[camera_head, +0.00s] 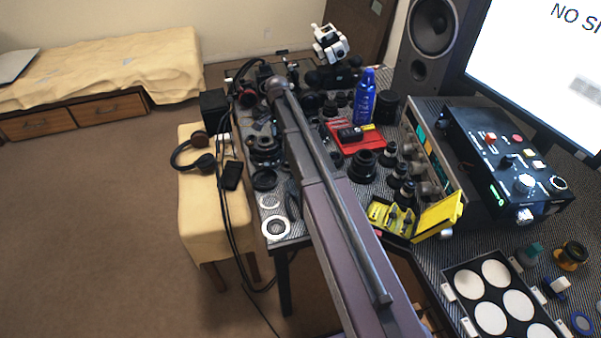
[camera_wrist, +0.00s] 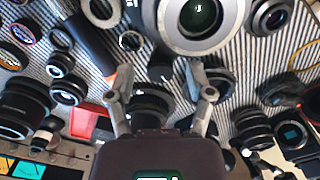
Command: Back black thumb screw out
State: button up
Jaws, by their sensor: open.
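My gripper (camera_wrist: 158,76) is open in the wrist view, its two grey fingers spread apart above the striped mat (camera_wrist: 240,75). A small dark part (camera_wrist: 160,66) lies between and beyond the fingertips, apart from both. It may be the black thumb screw, but I cannot tell for sure. A large lens with a silver rim (camera_wrist: 165,38) is just beyond the fingertips. A black ring-shaped lens part (camera_wrist: 150,102) is partly hidden behind the fingers and the gripper body. In the head view my arm covers part of the table and I cannot make out the fingers.
Lenses crowd the table. A red tray (camera_head: 371,144), a blue bottle (camera_head: 365,98), a yellow case (camera_head: 438,216) and a control box (camera_head: 505,160) stand right of my arm. Headphones (camera_head: 201,160) lie on a stool (camera_head: 196,212) at left. The floor at left is clear.

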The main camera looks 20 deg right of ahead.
aim_at(280, 137)
jog(key=m, duration=1)
notch_tip(280, 137, up, 14)
jog(key=p, duration=1.4)
jog(key=s+f+n+b, duration=0.3)
jog(key=s+n, duration=0.7)
jog(key=s, duration=0.3)
jog(key=s+f+n+b, duration=0.3)
jog(key=s+n, duration=0.8)
jog(key=s, duration=0.2)
dwell(0.5)
jog(key=shift+s+a, duration=0.1)
